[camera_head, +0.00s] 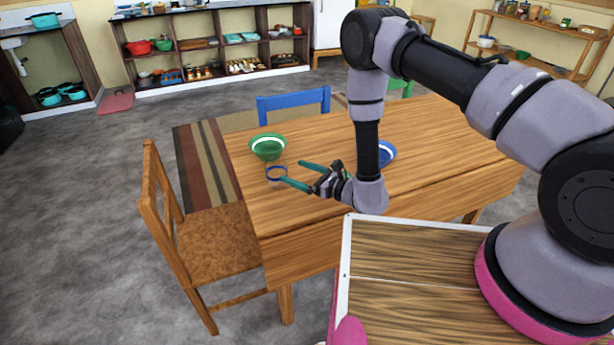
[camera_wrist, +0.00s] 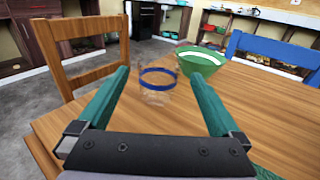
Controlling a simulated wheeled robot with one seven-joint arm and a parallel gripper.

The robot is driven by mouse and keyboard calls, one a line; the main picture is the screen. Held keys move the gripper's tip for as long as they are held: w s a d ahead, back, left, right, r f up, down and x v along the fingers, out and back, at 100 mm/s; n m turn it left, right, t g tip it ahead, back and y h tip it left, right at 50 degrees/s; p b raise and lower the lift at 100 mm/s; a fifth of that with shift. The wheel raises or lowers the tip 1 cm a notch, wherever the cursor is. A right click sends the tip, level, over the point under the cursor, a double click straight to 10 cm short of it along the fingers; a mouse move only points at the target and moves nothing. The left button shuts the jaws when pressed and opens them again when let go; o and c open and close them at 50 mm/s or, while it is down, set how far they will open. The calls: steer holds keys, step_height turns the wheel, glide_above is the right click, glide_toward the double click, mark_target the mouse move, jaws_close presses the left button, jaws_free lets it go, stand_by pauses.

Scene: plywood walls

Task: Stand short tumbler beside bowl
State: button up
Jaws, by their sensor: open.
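The short tumbler (camera_head: 276,174) is clear glass with a blue band and stands upright near the table's left edge. In the wrist view the tumbler (camera_wrist: 158,84) shows ahead, between the fingertip lines. The green bowl (camera_head: 268,147) with a white band sits just behind the tumbler; in the wrist view the bowl (camera_wrist: 203,62) is to the tumbler's right and farther off. My gripper (camera_head: 292,174) is open, its teal fingers pointing left at the tumbler. In the wrist view my gripper (camera_wrist: 161,82) has its fingers wide apart with nothing gripped.
A blue-and-white bowl (camera_head: 387,153) is partly hidden behind my arm. The wooden table (camera_head: 300,215) has bare room around the gripper. A wooden chair (camera_head: 205,240) stands at the left edge and a blue chair (camera_head: 294,103) at the back. Shelves line the far wall.

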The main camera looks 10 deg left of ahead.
steer(key=shift+v, duration=1.9)
step_height(320, 180, up, 18)
steer(key=a+n+g+y, duration=0.2)
steer(key=n+g+y, duration=0.1)
steer(key=n+g, duration=0.3)
steer(key=s+d+r+n+g+h, duration=0.1)
steer(key=s+d+r+n+g, duration=0.15)
steer(key=r, duration=0.25)
steer(key=s+d+r+n+g+h, duration=0.1)
steer(key=r+n+g, duration=0.15)
steer(key=r, duration=0.25)
steer(key=s+d+r+n+g+h, duration=0.1)
steer(key=d+r+n, duration=0.15)
steer(key=r, duration=0.25)
steer(key=s+d+r+n+t+h, duration=0.1)
steer(key=s+d+r+t+h, duration=0.2)
steer(key=d, duration=0.7)
steer(key=s+d+r+n+t+h, duration=0.2)
steer(key=d+r+t+h, duration=0.3)
steer(key=d, duration=0.5)
steer(key=s+d+r+n+t+h, duration=0.2)
steer(key=d+r, duration=0.5)
steer(key=d, duration=0.4)
steer(key=s+t+h, duration=0.1)
steer(key=s+h, duration=0.1)
steer(key=h, duration=0.1)
steer(key=shift+r+t+h, duration=0.3)
steer(key=shift+t+h, duration=0.1)
steer(key=shift+d, duration=0.1)
